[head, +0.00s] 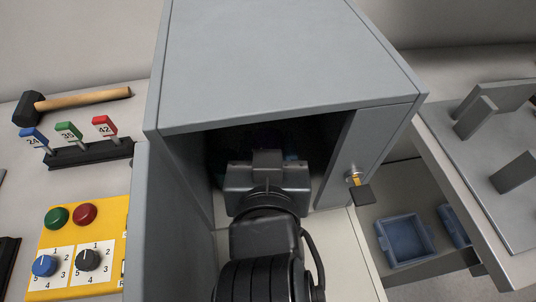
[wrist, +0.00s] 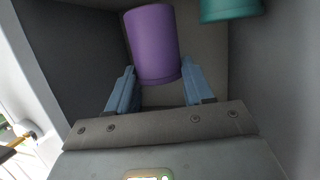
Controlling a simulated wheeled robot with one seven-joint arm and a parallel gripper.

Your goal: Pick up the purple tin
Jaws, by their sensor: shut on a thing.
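The purple tin (wrist: 153,45) shows in the wrist view, between the two blue-grey fingers of my gripper (wrist: 160,76). My gripper is shut on the tin. In the head view my gripper's body (head: 267,180) is inside the open front of the grey cabinet (head: 270,60). The tin cannot be made out there, as my gripper and the dark interior hide it. Whether the tin is lifted off the cabinet floor cannot be told.
A teal tin (wrist: 230,8) is close to the right of the purple tin. The cabinet's walls are near on both sides. A key (head: 355,182) sticks out at the right. A yellow control panel (head: 80,245) is left, blue bins (head: 405,240) right.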

